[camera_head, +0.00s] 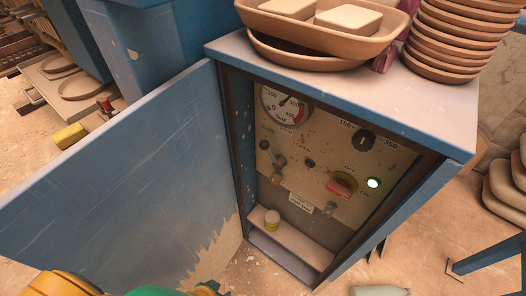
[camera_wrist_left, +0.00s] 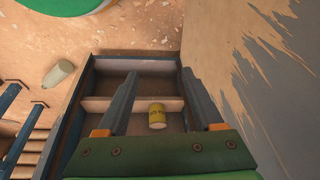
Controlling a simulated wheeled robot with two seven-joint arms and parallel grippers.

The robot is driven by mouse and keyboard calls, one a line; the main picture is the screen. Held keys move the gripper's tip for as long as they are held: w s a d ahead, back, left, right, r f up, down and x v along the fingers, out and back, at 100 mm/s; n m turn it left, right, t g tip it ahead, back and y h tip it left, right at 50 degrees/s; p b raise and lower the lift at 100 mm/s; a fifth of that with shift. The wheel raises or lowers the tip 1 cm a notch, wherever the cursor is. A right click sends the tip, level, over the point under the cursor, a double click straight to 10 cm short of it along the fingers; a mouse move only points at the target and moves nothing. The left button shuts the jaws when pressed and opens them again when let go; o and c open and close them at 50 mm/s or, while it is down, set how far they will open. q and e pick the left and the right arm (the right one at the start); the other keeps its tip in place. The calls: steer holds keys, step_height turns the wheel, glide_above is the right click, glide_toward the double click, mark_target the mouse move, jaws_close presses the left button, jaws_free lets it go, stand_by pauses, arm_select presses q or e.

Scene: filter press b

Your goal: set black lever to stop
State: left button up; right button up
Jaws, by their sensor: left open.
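The control panel (camera_head: 325,180) stands inside an open blue cabinet. A small black lever or knob (camera_head: 309,162) sits near the panel's middle. Another dark knob (camera_head: 264,145) is at its left, above a brownish lever (camera_head: 278,164). The small labels are too blurred to read, so I cannot tell which is the black lever or its setting. My left gripper (camera_wrist_left: 158,75) is open and empty in the left wrist view, above the cabinet's bottom shelf. In the head view only green and yellow parts of this arm show at the bottom edge, apart from the panel. My right gripper is not in view.
The blue door (camera_head: 130,190) stands open at the left. Stacked bowls (camera_head: 458,40) sit on top.

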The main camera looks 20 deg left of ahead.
arm_select(q)
steer(key=w+r+t+b, duration=0.2)
steer(key=w+t, duration=0.1)
steer(key=w, duration=0.6)
steer(key=t+h+b, duration=0.3)
steer(key=t+b, duration=0.8)
glide_toward(262, 147)
steer(key=w, duration=0.5)
steer(key=w+d, duration=0.1)
steer(key=w, duration=0.1)
steer(key=w+d, duration=0.1)
steer(key=w, duration=0.2)
steer(key=shift+f, duration=0.25)
jaws_close()
